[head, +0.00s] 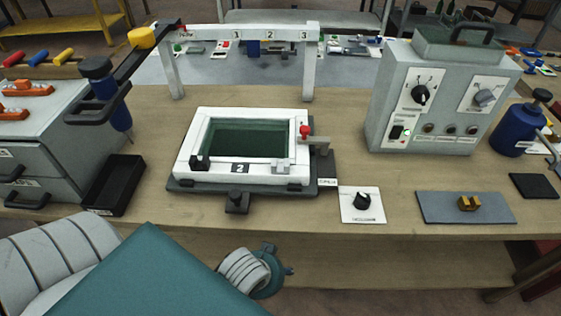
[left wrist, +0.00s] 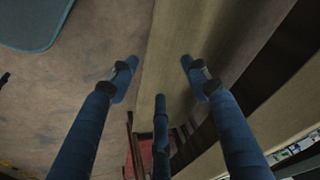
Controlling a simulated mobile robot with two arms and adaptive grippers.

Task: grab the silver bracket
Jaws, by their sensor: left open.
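A small silver-grey piece (head: 281,165) sits on the front right of the white frame (head: 240,170). I cannot tell for sure which one is the silver bracket. My left gripper shows in the left wrist view (left wrist: 160,85), its blue fingers spread and empty beside the table edge. In the head view my left arm is low in front of the table; its fingers are mostly hidden there. My right gripper is not in view.
A grey control box (head: 420,105) stands at the back right. A brass block (head: 469,203) lies on a grey mat. A black tray (head: 113,185) and grey drawers (head: 50,150) are left. A white gantry (head: 250,30) stands behind.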

